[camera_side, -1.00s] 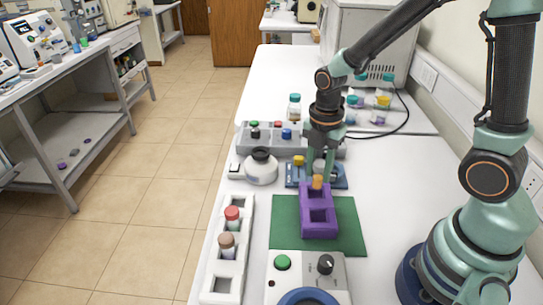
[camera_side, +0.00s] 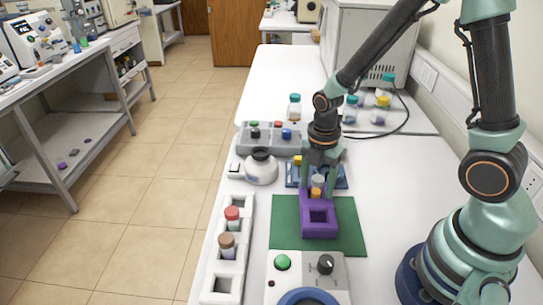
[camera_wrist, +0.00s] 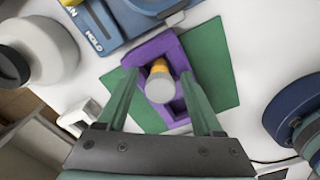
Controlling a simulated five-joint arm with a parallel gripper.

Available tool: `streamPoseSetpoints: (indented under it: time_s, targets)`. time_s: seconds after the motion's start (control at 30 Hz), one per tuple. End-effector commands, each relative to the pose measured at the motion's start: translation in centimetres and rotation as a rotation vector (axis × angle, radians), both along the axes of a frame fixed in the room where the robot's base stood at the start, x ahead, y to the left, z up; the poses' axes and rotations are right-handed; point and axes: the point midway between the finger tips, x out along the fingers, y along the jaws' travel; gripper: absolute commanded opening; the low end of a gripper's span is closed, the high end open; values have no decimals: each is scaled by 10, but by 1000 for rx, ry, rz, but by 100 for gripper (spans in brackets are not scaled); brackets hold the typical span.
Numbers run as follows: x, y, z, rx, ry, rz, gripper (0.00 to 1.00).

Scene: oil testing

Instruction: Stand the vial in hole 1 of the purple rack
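The purple rack (camera_side: 320,232) stands on a green mat (camera_side: 348,240) and has a nearer and a farther hole. The vial (camera_side: 317,181), with a grey top and an orange lower part, is at the farther hole, its lower part down behind the rack's walls. It looks about upright; its bottom is hidden. The nearer hole looks empty. My gripper (camera_side: 320,188) is low over the rack with a finger on each side of the vial. In the wrist view my gripper (camera_wrist: 160,72) shows gaps between both fingers and the vial (camera_wrist: 160,88). No hole number is readable.
A white rack (camera_side: 245,255) with red- and brown-capped vials stands left. A white device (camera_side: 335,272) with a green button is in front.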

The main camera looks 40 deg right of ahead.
Motion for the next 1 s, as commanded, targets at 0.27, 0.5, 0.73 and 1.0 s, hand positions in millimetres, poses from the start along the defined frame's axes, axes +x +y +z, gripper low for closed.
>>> streamPoseSetpoints:
  time_s: [0.27,0.5,0.73,1.0]
  targets:
    - [0,0,1,0,-1,0,67]
    - [2,0,25,1,-7,0,67]
    - [2,0,69,0,-9,0,67]
    - [1,0,113,0,-5,0,67]
